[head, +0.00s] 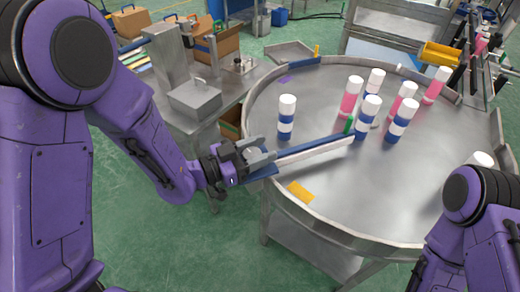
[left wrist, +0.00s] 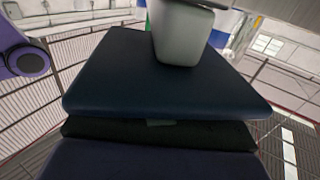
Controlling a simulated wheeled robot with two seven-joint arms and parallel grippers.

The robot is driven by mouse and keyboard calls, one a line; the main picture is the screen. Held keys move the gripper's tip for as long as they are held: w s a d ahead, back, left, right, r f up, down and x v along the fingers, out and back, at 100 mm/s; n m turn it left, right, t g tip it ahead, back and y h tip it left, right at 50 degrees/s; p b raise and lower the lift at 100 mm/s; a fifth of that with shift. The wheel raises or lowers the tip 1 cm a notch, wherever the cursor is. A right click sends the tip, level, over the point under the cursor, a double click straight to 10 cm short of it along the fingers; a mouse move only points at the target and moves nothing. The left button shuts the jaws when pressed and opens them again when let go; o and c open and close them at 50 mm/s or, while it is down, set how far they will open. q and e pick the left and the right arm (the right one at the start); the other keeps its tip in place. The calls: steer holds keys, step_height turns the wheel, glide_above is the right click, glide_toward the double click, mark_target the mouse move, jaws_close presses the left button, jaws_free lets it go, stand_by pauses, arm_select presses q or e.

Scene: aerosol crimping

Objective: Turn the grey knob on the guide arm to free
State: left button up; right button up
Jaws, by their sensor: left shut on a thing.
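The guide arm (head: 315,151) is a long blue bar with a pale strip, reaching over the round steel table's rim from the left. My left gripper (head: 260,157) is at its near, outer end, shut on what appears to be the grey knob, mostly hidden by the fingers. In the left wrist view, a pale grey block (left wrist: 181,35) stands against a dark blue surface (left wrist: 150,80); I cannot tell whether it is the knob or a finger. The knob's setting cannot be read. My right arm shows at the lower right; its gripper is out of view.
The round steel table (head: 350,205) carries several blue-and-white and pink cans with white caps. One blue-banded can (head: 286,118) stands alone behind the guide arm. A yellow label (head: 300,192) is on the near rim. A steel side table with a metal box (head: 196,99) stands behind my left arm.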

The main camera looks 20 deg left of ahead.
arm_select(q)
steer(key=n+t+y, duration=0.2)
steer(key=n+y, duration=0.1)
steer(key=shift+w+a+t, duration=0.1)
steer(key=shift+a+t, duration=0.05)
steer(key=shift+t, duration=0.25)
steer(key=n+t+y, duration=0.1)
steer(key=y, duration=0.1)
steer(key=n+t+y, duration=0.1)
steer(key=n+y, duration=0.2)
steer(key=y, duration=0.2)
steer(key=shift+w+a+t, duration=0.15)
steer(key=shift+a+t, duration=0.15)
steer(key=shift+t, duration=0.1)
steer(key=n+y, duration=0.4)
steer(key=y, duration=0.1)
steer(key=a+n+y+p, duration=0.1)
steer(key=y, duration=0.2)
steer(key=shift+n+g, duration=0.3)
steer(key=shift+n, duration=0.1)
steer(key=shift+y, duration=0.4)
steer(key=o, duration=1)
steer(key=shift+c, duration=0.2)
